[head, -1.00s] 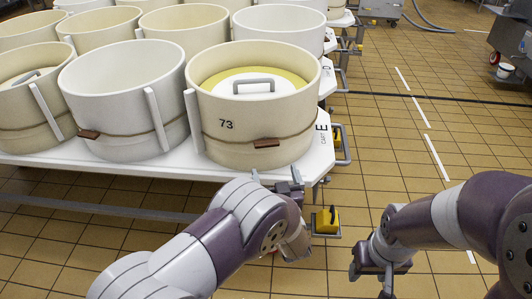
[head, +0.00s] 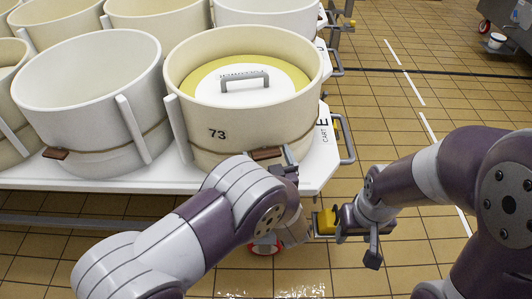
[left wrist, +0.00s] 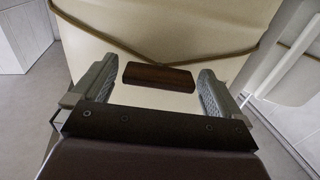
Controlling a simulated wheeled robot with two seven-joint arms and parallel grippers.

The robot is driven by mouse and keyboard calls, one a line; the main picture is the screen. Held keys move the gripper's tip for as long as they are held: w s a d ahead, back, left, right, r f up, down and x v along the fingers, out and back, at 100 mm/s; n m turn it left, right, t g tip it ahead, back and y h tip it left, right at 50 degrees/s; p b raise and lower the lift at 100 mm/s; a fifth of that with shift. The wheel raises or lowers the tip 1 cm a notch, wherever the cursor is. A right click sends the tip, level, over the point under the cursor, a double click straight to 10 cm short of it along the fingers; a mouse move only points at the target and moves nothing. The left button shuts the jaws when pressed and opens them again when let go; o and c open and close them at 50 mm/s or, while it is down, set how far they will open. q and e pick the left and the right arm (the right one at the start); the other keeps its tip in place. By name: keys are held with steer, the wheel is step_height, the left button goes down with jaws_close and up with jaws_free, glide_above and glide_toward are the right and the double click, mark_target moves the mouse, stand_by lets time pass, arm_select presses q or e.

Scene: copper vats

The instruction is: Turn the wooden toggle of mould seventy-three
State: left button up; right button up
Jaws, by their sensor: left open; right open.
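Mould seventy-three (head: 270,122) is a cream round tub with "73" on its side, standing at the cart's front right corner. Its dark wooden toggle (head: 264,154) sits on a cord around the wall, partly behind my left gripper. My left gripper (head: 289,160) is open just in front of it. In the left wrist view the toggle (left wrist: 158,77) lies level between the two open fingertips (left wrist: 155,88), with gaps on both sides. I cannot tell whether it is within the jaws' depth. My right gripper (head: 370,245) is open and empty, low to the right of the cart.
A white mould (head: 90,110) with its own toggle stands to the left on the white cart (head: 318,166). Tiled floor is free further right.

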arm_select(q)
steer(key=c, duration=1)
steer(key=shift+o, duration=0.2)
